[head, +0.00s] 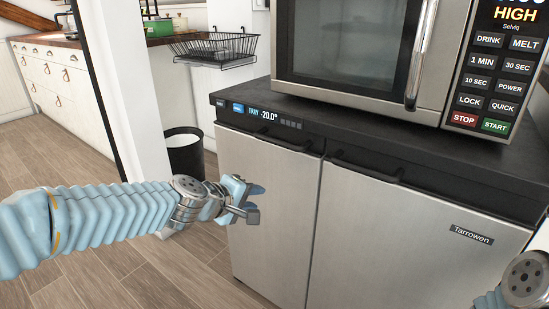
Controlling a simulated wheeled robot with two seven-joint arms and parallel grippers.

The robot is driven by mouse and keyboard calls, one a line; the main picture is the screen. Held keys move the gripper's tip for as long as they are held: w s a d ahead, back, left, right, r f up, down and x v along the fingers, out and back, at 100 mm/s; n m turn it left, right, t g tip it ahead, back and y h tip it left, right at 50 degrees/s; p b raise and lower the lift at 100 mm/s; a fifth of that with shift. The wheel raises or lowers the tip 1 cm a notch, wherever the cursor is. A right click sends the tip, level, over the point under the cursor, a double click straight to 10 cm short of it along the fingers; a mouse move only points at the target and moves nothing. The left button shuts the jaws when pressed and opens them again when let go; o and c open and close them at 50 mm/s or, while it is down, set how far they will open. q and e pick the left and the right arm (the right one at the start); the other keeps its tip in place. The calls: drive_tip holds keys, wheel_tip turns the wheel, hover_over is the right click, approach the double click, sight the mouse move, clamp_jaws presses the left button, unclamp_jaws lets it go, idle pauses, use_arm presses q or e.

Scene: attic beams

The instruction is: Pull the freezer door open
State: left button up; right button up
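The freezer is a low unit with a black top and a panel reading -20.0°. Its narrow left door (270,215) and wide right door (400,245) are brushed steel and look shut. A black bar handle (285,142) runs along the top of the left door, and another handle (365,171) along the top of the right door. My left gripper (256,201) is open and empty, in front of the left door's outer edge and below its handle. I cannot tell whether it touches the door. Only a wrist joint of my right arm shows at the lower right; its gripper is out of view.
A microwave (365,50) stands on the freezer's black top (390,130). A dark bin (186,155) and a white post (140,90) stand to the left. A wire basket (215,50) hangs behind. The wooden floor (120,275) at front left is clear.

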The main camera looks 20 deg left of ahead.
sight(274, 142)
use_arm(q)
drive_tip(key=s+r+n+t+h+b, duration=0.1)
drive_tip(key=s+r+n+t+h, duration=0.2)
drive_tip(key=r, duration=1.1)
drive_tip(key=shift+m+y, duration=0.6)
drive_tip(key=shift+y, duration=0.1)
drive_tip(key=b+x, duration=0.1)
drive_tip(key=x, duration=0.5)
drive_tip(key=b+x, duration=0.1)
drive_tip(key=x, duration=0.5)
drive_tip(key=shift+w+a, duration=0.15)
drive_tip(key=shift+a, duration=0.05)
clamp_jaws()
